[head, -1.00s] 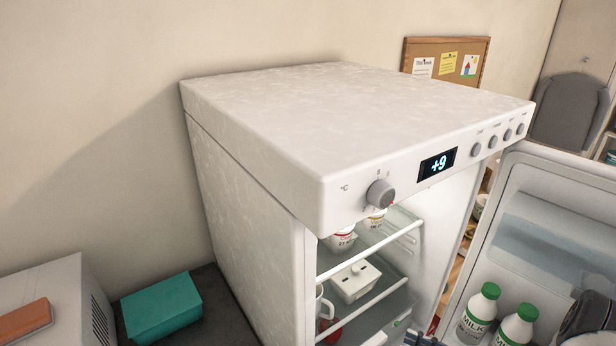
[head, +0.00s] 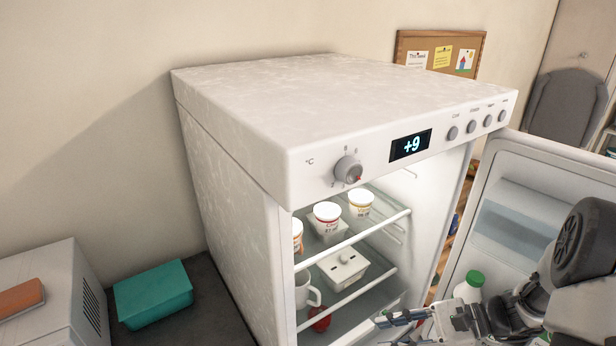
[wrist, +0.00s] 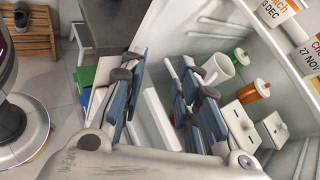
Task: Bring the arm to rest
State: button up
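My gripper (head: 390,328) shows at the bottom of the head view, in front of the open fridge and left of its open door. My arm comes in from the right, in front of the door. In the wrist view my gripper (wrist: 160,88) has its two fingers spread apart, with nothing held between them. The small white fridge (head: 330,105) stands open, with a display reading +9. Its door (head: 525,185) is swung out to the right. Part of my arm hides the lower door.
On the fridge shelves are yogurt cups (head: 327,212), a white lidded dish (head: 343,268), a white mug (head: 307,290) and a red item (head: 321,320). A milk bottle (head: 468,287) stands in the door. A teal box (head: 155,293) lies left of the fridge.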

jog(key=s+a+r+n+t+h+b, duration=0.1)
jog(key=s+r+n+h+b, duration=0.1)
jog(key=s+r+n+h, duration=0.3)
jog(key=s+a+r+n+t+h+b, duration=0.2)
jog(key=s+r+n+h, duration=0.4)
jog(key=s+n, duration=0.5)
jog(key=shift+s+a+r+h, duration=0.2)
jog(key=shift+s+h, duration=0.35)
jog(key=shift+h, duration=0.65)
jog(key=shift+d, duration=0.1)
